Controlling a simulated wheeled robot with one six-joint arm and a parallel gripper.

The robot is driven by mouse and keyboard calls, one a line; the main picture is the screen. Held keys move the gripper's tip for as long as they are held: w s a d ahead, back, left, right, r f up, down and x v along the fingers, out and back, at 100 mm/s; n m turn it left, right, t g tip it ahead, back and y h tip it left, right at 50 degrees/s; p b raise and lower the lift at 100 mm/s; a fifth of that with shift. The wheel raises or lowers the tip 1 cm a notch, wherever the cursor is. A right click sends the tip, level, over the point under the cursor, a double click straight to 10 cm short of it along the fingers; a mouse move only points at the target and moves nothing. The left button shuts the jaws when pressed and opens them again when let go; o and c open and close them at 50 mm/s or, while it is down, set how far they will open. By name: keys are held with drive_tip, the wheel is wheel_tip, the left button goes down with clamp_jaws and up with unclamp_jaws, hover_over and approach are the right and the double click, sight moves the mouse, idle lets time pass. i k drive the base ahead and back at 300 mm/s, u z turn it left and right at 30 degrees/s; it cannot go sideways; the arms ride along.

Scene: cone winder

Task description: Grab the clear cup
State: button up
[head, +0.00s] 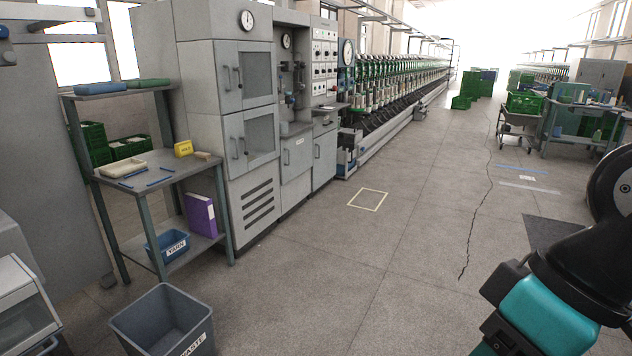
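I cannot make out a clear cup anywhere in the head view. Small items stand on the workbench (566,104) at the far right, but they are too small to tell apart. Part of my arm, teal and black, fills the lower right corner. My gripper's fingers do not show.
A shelf stand (133,181) at left holds a cream tray (122,168), a yellow block (184,148), a purple binder (201,214) and a blue bin (167,246). A grey waste bin (163,320) stands in front. Grey cabinets (243,130) stand beside it. The central floor is open.

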sight(283, 125)
drive_tip(key=u, duration=0.1)
drive_tip(key=i, duration=2.4)
drive_tip(key=u, duration=0.3)
drive_tip(key=i, duration=2.65)
drive_tip(key=u, duration=0.2)
drive_tip(key=i, duration=1.3)
drive_tip(key=u, duration=0.05)
